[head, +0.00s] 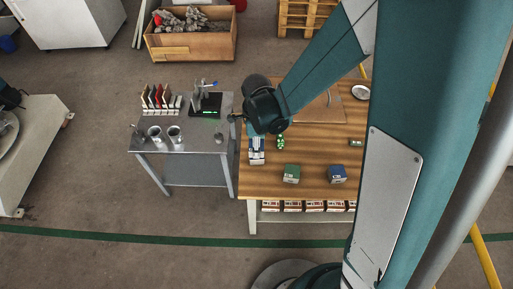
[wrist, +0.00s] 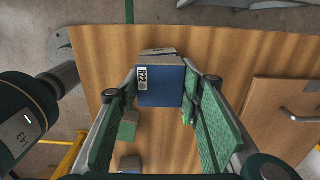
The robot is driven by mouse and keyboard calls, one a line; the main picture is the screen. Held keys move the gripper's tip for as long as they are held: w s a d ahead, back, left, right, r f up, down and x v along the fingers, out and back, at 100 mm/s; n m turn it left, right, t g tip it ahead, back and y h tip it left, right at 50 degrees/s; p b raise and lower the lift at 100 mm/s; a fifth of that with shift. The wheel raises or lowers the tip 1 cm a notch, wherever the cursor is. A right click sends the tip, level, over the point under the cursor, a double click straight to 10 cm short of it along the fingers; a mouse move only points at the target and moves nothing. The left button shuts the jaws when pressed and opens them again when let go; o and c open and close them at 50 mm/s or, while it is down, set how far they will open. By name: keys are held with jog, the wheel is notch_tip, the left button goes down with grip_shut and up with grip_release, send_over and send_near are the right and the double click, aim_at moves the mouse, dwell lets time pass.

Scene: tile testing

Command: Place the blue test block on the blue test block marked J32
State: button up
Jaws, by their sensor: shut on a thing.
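My gripper (wrist: 160,100), with green-padded fingers, is shut on a blue block (wrist: 162,86) with grey sides, near the table's left edge in the head view. Another blue block (head: 337,173) stands at the table's front right. I cannot read any J32 mark in the head view.
A green block (head: 291,174) and green dice (head: 281,143) stand on the wooden table (head: 262,185). A wooden board with a handle (wrist: 284,118) lies nearby. A metal side table (head: 150,143) with cups and a rack is to the left.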

jog(key=shift+f, duration=0.55)
jog(key=shift+f, duration=0.1)
jog(key=o, duration=1.1)
jog(key=shift+r+p, duration=1.25)
jog(key=shift+r, duration=4.9)
